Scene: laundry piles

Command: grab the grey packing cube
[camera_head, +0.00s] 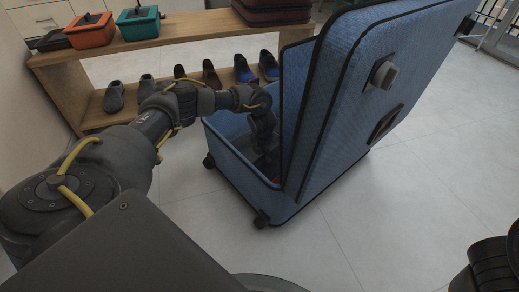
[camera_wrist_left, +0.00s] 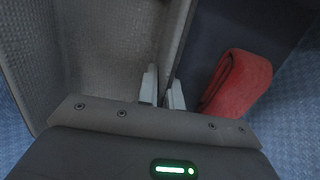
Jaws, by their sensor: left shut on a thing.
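The grey packing cube (camera_wrist_left: 173,40) shows in the left wrist view as an open, textured grey box on the left side. My left gripper (camera_wrist_left: 163,90) is shut on its thin upright wall, with one pale finger on each side. In the head view my left arm reaches down into the open blue suitcase (camera_head: 236,158). The fingertips and the cube are hidden there by the arm and the suitcase lid. My right gripper does not show; only a dark part of my right arm is at the lower right corner.
A red folded cloth (camera_wrist_left: 237,82) lies beside the cube in the suitcase. The tall suitcase lid (camera_head: 350,100) stands tilted open to the right of my left arm. A wooden shelf (camera_head: 170,36) with shoes and coloured boxes stands behind. The floor (camera_head: 400,200) at right is clear.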

